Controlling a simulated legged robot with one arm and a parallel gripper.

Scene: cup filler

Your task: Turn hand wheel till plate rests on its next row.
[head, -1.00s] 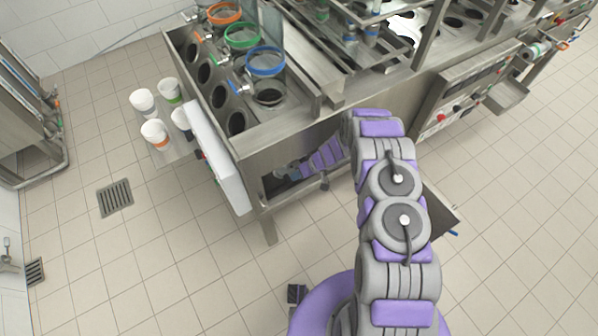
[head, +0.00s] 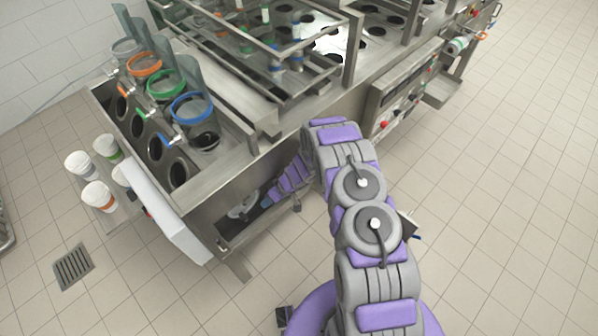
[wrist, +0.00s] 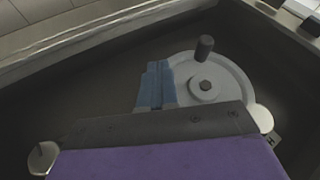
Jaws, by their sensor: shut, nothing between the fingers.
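The hand wheel (wrist: 228,86) is a pale grey disc with a raised hub and a dark upright handle (wrist: 204,48). It sits inside a dark recess low in the machine, and in the head view the wheel (head: 241,208) shows at the opening. My gripper (wrist: 156,72) has its blue fingers together and empty, just left of the hub in the wrist view. They overlap the wheel's left edge in the picture; I cannot tell whether they touch it. In the head view my gripper (head: 266,203) is right of the wheel. I cannot identify the plate or its rows.
The steel machine (head: 225,172) has walls close around the recess. Coloured rings (head: 192,107) stand over round holes on top. A white panel (head: 170,212) and several paper cups (head: 99,195) are at its left end. The tiled floor to the right is clear.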

